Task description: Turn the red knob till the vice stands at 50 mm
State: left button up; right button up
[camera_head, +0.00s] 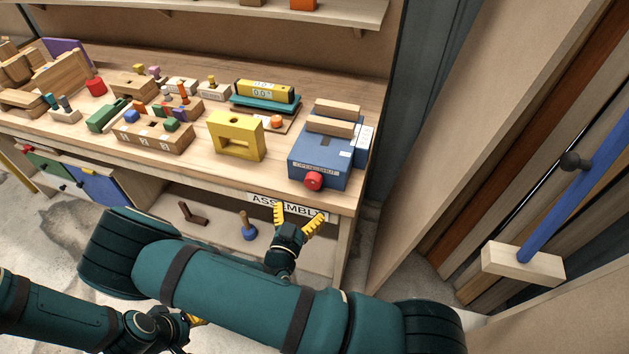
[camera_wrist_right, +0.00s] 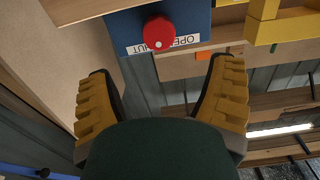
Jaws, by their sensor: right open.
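The blue vice (camera_head: 318,156) stands at the right end of the workbench, with two wooden jaw blocks (camera_head: 332,127) on top, close together. Its red knob (camera_head: 313,181) is on the front face, below a white label. My right gripper (camera_head: 300,211) is open and empty, in front of the bench edge and lower than the knob. In the right wrist view, the red knob (camera_wrist_right: 159,32) is ahead, beyond the spread yellow fingers and apart from them. My left gripper (camera_head: 192,321) shows only a little yellow at the bottom; my arm hides the rest.
A yellow block with an opening (camera_head: 237,136) stands left of the vice. A yellow gauge with a display (camera_head: 265,91) lies behind it. Several wooden blocks and coloured pegs crowd the left bench. The bench's front edge carries an ASSEMBLY label (camera_head: 287,206). A wooden panel rises at right.

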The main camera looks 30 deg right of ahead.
aim_at(312, 184)
jog(key=x, duration=1.1)
jog(key=c, duration=1.2)
